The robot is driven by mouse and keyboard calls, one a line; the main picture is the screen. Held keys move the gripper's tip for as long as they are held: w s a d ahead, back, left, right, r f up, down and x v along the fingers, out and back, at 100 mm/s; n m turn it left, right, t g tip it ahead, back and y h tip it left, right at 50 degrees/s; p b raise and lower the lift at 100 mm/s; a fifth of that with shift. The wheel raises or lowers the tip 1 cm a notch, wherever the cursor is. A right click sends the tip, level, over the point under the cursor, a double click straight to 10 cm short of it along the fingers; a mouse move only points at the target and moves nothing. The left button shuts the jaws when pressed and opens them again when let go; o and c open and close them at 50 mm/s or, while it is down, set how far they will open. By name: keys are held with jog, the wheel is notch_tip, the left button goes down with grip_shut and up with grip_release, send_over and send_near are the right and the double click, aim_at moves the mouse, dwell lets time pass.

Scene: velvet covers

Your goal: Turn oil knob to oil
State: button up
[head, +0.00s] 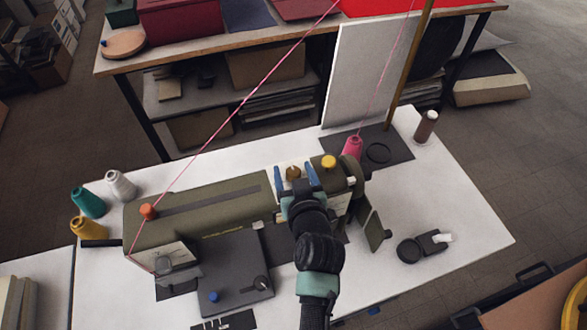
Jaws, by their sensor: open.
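The olive-green sewing machine (225,205) lies across the white table. A small brass-brown knob (293,172) stands on a pale plate on top of the machine, right of its middle. My gripper (296,177) is open above this part, with one blue finger to the left of the brass knob and one to the right. I cannot tell whether the fingers touch it. A yellow knob (329,161) sits just to the right, and an orange knob (148,211) is at the left end. No label shows which one is the oil knob; any markings are too small to read.
A pink thread runs from the upper right to the machine's left end. Teal (89,202), white and yellow spools stand at the left. A pink cone (352,147) stands close behind the machine. The white table (455,205) has free room at the right.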

jog(key=shift+w, duration=0.1)
jog(key=shift+c, duration=0.3)
grip_shut()
